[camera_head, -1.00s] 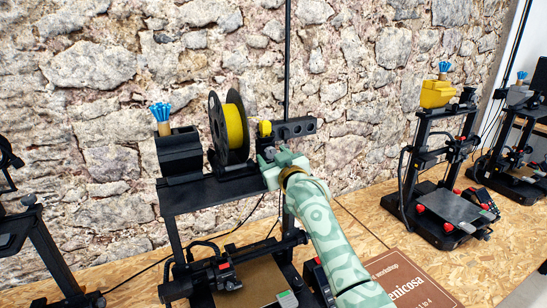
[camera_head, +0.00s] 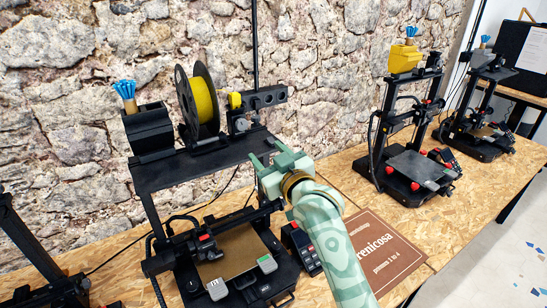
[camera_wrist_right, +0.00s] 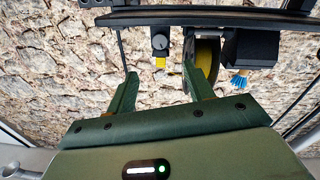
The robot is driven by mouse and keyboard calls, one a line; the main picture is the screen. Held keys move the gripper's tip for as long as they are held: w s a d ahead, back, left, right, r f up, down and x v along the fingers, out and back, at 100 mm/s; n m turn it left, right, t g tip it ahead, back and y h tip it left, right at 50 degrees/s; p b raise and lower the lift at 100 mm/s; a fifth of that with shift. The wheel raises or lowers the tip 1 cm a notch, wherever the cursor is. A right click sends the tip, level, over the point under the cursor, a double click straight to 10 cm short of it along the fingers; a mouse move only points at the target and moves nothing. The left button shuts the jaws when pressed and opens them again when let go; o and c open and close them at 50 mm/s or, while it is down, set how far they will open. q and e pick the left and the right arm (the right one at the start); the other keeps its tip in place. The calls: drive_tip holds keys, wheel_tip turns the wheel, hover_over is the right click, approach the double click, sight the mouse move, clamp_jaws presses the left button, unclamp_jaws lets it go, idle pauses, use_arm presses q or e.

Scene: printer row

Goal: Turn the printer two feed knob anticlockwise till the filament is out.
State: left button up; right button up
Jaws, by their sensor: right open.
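The printer (camera_head: 180,169) with the yellow filament spool (camera_head: 203,101) stands left of centre in the head view. Beside the spool, on the black bar's bracket, are a small grey feed knob (camera_head: 241,124) and a yellow piece (camera_head: 235,101) above it. In the upside-down wrist view the knob (camera_wrist_right: 160,42) shows beyond the jaws, with the yellow piece (camera_wrist_right: 160,63) below it. My right gripper (camera_head: 266,157) is open and empty, below and right of the knob and apart from it. Its fingers (camera_wrist_right: 160,78) stand apart in the wrist view. My left gripper is not in view.
A black holder with blue-topped tools (camera_head: 150,131) sits left of the spool. A brown sign (camera_head: 375,253) lies on the chipboard table (camera_head: 340,172) right of the printer. Another printer with a yellow box (camera_head: 405,59) stands farther right. A stone wall rises behind.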

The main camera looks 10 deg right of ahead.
drive_tip(key=shift+v, duration=1.1)
drive_tip(key=m+g+y+b, duration=0.1)
drive_tip(key=m+y, duration=0.1)
approach(243, 125)
drive_tip(key=x, duration=0.7)
drive_tip(key=shift+w+a+f, duration=0.1)
drive_tip(key=shift+w+f, duration=0.1)
drive_tip(key=shift+w+a+r, duration=0.1)
drive_tip(key=shift+w+a, duration=0.15)
drive_tip(key=shift+w, duration=0.4)
